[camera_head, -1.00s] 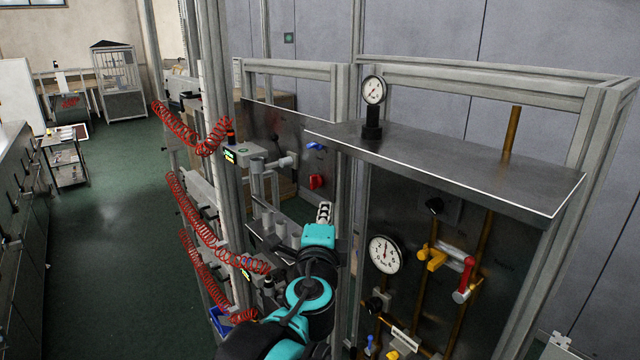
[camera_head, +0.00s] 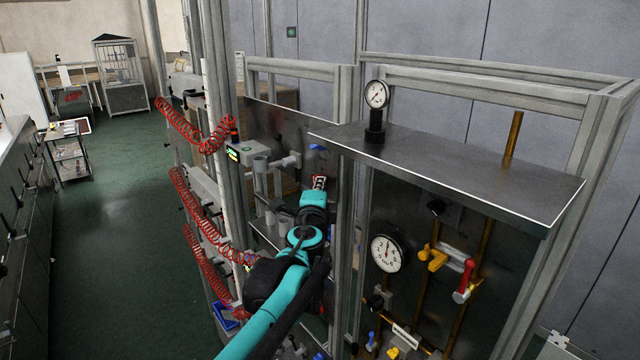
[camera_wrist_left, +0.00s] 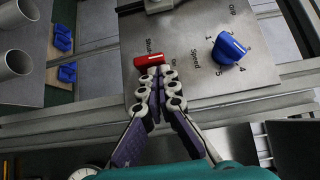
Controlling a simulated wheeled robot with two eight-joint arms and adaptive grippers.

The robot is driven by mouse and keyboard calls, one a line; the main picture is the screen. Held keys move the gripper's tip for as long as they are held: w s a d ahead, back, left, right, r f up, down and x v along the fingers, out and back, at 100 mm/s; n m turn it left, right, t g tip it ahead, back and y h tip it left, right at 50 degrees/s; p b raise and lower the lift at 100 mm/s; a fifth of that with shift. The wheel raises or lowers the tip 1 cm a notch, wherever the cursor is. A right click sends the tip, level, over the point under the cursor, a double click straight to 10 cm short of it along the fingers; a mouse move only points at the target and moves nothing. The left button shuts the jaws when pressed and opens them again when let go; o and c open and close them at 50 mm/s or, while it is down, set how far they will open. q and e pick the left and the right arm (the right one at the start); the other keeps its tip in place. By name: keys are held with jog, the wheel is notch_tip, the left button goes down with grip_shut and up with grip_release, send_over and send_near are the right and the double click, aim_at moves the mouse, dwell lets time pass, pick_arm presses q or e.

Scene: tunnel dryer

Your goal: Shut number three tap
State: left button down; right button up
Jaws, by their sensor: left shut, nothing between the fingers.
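My left gripper (camera_head: 319,183) is shut with nothing between its fingers, at the left panel (camera_head: 275,130). In the left wrist view its fingertips (camera_wrist_left: 160,74) lie over or right beside a red switch handle (camera_wrist_left: 67,73) on the grey plate; contact is unclear. A blue knob (camera_wrist_left: 229,48) with "Speed" and numbers around it sits to the right. On the right panel are a yellow tap handle (camera_head: 433,259) and a red tap handle (camera_head: 466,275) on brass pipes. No tap number is legible. My right gripper is out of view.
A metal shelf (camera_head: 450,175) with a gauge (camera_head: 376,95) juts out above the right panel. An aluminium post (camera_head: 347,180) stands between the panels. Red coiled hoses (camera_head: 190,130) hang at the left. The green floor (camera_head: 110,240) is clear.

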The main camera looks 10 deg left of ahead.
pick_arm(q)
jog(key=shift+w, duration=0.1)
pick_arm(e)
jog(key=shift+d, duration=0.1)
pick_arm(q)
jog(key=shift+d+r, duration=0.1)
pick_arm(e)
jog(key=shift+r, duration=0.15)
pick_arm(q)
jog(key=shift+r+n+g+p, duration=0.1)
jog(key=shift+n+g+p, duration=0.2)
jog(key=shift+p, duration=0.15)
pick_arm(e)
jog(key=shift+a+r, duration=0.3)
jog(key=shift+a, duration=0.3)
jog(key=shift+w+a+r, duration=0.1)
